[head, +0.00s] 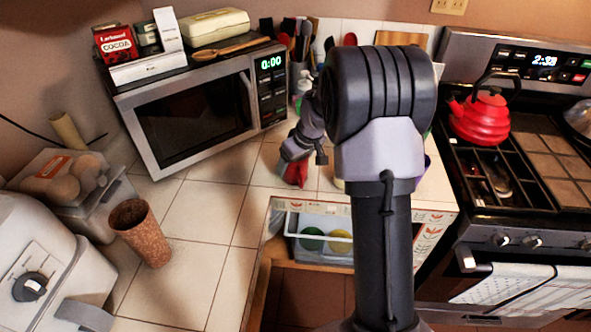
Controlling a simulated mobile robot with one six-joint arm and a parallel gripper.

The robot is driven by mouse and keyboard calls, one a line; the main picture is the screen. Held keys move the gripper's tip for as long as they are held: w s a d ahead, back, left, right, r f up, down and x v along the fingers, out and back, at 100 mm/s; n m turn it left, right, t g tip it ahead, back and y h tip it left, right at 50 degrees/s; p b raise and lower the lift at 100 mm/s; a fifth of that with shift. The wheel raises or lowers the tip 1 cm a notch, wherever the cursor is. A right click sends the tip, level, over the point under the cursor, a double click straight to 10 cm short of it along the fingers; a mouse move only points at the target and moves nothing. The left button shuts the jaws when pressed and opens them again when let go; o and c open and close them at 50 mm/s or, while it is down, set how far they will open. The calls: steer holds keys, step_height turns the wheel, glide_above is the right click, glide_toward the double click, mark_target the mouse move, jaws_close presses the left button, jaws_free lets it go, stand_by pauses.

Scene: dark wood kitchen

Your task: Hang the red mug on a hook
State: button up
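My gripper (297,152) hangs over the tiled counter between the microwave and my arm, pointing down. A small red thing (294,174) shows directly below it; it may be the red mug, but too little of it shows to be sure. My gripper's fingers are too small and dark to tell open from shut, or whether they touch the red thing. I see no hook; my arm hides much of the counter behind it.
A microwave (195,118) stands at the back left with boxes on top. A brown tumbler (141,233) stands on the left counter. A red kettle (479,117) sits on the stove at right. Counter tiles before the microwave are clear.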

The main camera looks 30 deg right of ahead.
steer(key=c, duration=1.2)
steer(key=shift+r, duration=0.25)
step_height(320, 180, up, 3)
steer(key=shift+r+p, duration=0.2)
steer(key=shift+p, duration=0.85)
steer(key=s+a+r, duration=0.1)
steer(key=s, duration=1.5)
